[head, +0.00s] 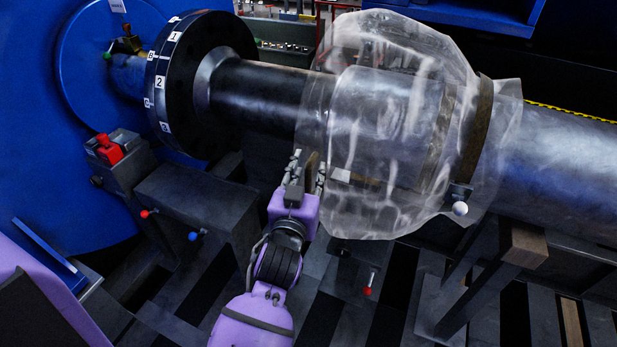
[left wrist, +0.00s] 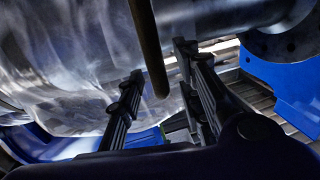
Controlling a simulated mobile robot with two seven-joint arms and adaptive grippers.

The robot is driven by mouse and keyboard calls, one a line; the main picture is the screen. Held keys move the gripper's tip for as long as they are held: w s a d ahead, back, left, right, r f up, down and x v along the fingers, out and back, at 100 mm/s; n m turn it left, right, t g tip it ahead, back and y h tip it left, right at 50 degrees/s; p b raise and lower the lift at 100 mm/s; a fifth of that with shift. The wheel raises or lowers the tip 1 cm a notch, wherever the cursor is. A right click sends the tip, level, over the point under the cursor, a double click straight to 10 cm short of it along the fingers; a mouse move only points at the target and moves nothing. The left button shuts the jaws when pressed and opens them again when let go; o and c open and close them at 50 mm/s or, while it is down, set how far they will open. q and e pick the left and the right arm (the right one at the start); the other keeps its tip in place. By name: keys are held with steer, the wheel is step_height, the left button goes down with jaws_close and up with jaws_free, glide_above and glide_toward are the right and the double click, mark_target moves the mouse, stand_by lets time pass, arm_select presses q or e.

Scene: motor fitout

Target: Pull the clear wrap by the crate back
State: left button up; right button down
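The clear wrap (head: 385,125) hangs loosely around the thick metal shaft (head: 265,85) and bulges up above it. It also fills the left of the left wrist view (left wrist: 65,75). A brown bar-like tab (head: 312,165) hangs at the wrap's left edge. In the left wrist view this tab (left wrist: 148,45) hangs down between the fingers, with gaps visible on both sides. My left gripper (head: 307,172) is open around it, below the shaft. My right gripper is not in view. I cannot make out a crate for certain.
A brown band (head: 478,130) circles the wrap's right part, with a white-knobbed clamp (head: 460,207) below. A black numbered flange (head: 185,85) is at the left. A grey block with a red clamp (head: 108,150) and a dark support (head: 505,250) stand below the shaft.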

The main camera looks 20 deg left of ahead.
arm_select(q)
step_height(320, 180, up, 8)
steer(key=shift+f, duration=0.1)
stand_by(0.4)
